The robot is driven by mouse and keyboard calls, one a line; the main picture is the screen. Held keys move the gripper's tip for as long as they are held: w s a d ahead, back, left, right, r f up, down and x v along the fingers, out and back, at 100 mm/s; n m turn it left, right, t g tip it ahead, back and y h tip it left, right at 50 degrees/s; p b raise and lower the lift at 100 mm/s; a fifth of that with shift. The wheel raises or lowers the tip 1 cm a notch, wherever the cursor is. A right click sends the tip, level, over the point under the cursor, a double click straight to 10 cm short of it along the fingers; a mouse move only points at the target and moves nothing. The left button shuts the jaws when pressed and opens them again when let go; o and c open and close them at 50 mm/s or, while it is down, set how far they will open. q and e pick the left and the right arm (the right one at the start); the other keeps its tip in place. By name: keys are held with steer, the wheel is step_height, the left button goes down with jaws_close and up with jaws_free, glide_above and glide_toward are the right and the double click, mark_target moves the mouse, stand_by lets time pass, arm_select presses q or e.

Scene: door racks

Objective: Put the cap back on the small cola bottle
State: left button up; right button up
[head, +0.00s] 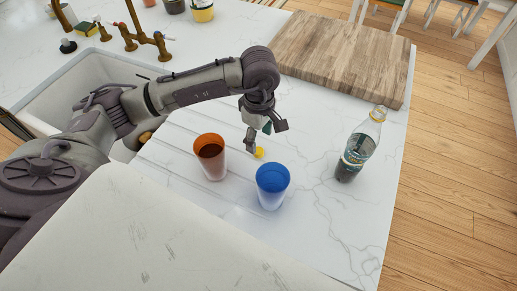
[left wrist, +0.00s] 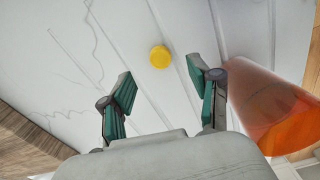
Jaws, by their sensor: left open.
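The small cola bottle (head: 358,145) stands upright on the marble counter at the right, with dark liquid low in it and a yellow ring at its open-looking top. A yellow cap (head: 259,152) lies on the counter between the orange cup and the blue cup. The cap (left wrist: 160,56) also shows in the left wrist view, ahead of and between the fingers. My left gripper (head: 258,143) is above the cap, pointing down. In the wrist view the left gripper (left wrist: 160,85) is open and empty, apart from the cap. My right gripper is not in view.
An orange cup (head: 210,157) stands close left of the cap and shows beside the fingers in the wrist view (left wrist: 265,110). A blue cup (head: 272,186) stands just in front. A wooden board (head: 340,58) lies behind. The counter around the bottle is clear.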

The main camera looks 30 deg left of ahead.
mark_target(259, 150)
arm_select(q)
steer(key=shift+f+p, duration=0.25)
steer(key=shift+p, duration=0.1)
step_height(259, 150, down, 4)
steer(key=shift+r+p, duration=0.15)
steer(key=shift+p, duration=0.85)
steer(key=shift+f, duration=0.5)
steer(key=c, duration=0.8)
steer(key=shift+c, duration=0.2)
steer(key=shift+r, duration=0.15)
